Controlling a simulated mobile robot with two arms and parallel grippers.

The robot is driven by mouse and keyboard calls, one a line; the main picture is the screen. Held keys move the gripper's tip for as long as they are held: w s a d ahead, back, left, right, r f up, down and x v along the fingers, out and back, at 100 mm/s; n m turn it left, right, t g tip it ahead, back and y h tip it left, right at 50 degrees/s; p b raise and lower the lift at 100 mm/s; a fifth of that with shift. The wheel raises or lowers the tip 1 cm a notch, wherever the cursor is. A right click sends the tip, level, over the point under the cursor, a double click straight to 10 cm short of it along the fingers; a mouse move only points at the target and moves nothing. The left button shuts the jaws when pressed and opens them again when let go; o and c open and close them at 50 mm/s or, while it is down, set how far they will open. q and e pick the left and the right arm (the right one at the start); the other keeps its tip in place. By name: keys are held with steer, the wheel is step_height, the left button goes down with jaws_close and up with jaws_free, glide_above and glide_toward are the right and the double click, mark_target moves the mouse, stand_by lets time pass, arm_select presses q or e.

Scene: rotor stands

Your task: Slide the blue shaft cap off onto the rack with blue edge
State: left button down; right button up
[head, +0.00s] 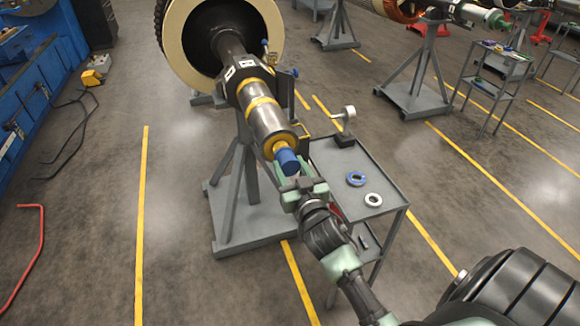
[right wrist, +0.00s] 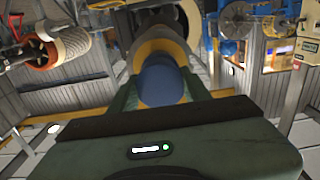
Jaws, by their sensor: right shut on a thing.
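The blue shaft cap (head: 287,160) sits on the near end of the rotor shaft (head: 270,118), just beyond a yellow band. My right gripper (head: 298,184) is at the shaft's end, shut on the cap. In the right wrist view the cap (right wrist: 161,79) lies between the two fingers, in line with the shaft behind it. A grey rack (head: 352,184) stands just right of the shaft end; I cannot make out a blue edge on it. My left gripper is out of view.
The grey rotor stand (head: 237,190) is left of the rack. Open floor lies further left.

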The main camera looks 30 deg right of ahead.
steer(key=p+v, duration=0.1)
steer(key=v, duration=0.7)
stand_by(0.7)
steer(key=shift+d+r, duration=0.1)
steer(key=s+a+r+n+y, duration=0.2)
steer(key=s+a+r+y, duration=0.2)
steer(key=s+a, duration=0.7)
steer(key=shift+s+a+r+n+t, duration=0.3)
steer(key=shift+s+a+n, duration=0.1)
steer(key=shift+a, duration=0.45)
